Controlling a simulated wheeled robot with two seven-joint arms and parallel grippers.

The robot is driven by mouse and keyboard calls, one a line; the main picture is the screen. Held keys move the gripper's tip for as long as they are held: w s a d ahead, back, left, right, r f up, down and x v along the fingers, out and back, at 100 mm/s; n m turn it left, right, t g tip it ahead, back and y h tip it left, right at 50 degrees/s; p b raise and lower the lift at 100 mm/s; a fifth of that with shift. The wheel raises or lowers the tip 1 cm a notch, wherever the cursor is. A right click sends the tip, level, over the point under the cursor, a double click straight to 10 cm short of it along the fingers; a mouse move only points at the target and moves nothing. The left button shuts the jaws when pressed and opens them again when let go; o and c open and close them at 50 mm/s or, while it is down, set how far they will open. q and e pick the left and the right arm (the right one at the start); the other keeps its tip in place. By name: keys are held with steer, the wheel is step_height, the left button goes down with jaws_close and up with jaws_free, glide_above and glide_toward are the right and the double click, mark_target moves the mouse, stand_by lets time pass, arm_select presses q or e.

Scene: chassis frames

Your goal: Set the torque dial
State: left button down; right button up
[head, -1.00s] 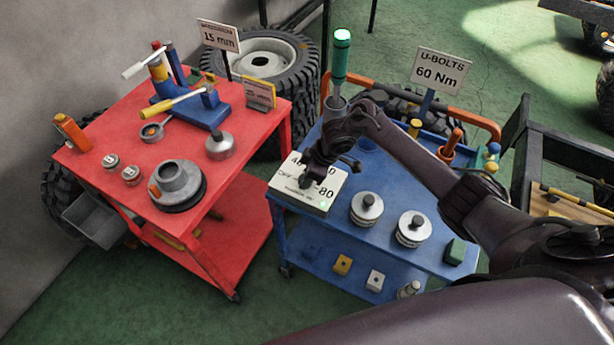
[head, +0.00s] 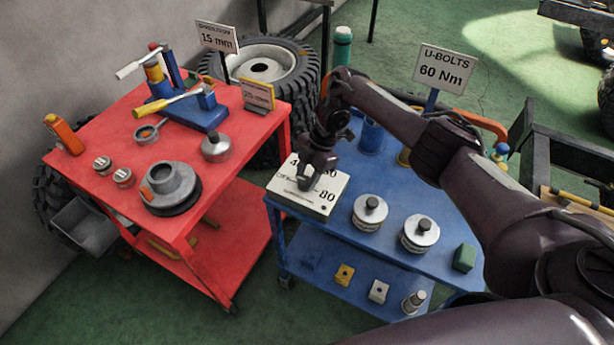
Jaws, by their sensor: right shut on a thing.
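The torque dial box is a cream block (head: 318,203) on the near left part of the blue cart (head: 448,225). Its top bears printed marks, with "80" readable at the right and other figures partly covered. My right gripper (head: 307,183) points down at the top of the box, shut on the dial's knob, which the fingers hide. I cannot read the dial's setting. A sign reading "U-BOLTS 60 Nm" (head: 444,66) stands on a post at the back of the blue cart. My left gripper is not in view.
Two silver round weights (head: 370,211) and a green block (head: 464,258) stand right of the box. The red cart (head: 120,205) at left carries a grey hub (head: 172,184), a blue press and a "15 mm" sign (head: 217,37). My right arm covers the blue cart's back right.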

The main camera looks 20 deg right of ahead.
steer(key=shift+n, duration=0.5)
steer(key=o, duration=1)
steer(key=p+v, duration=0.3)
steer(key=v, duration=0.4)
steer(key=shift+w+r, duration=0.25)
steer(key=shift+r, duration=0.1)
steer(key=shift+d, duration=0.15)
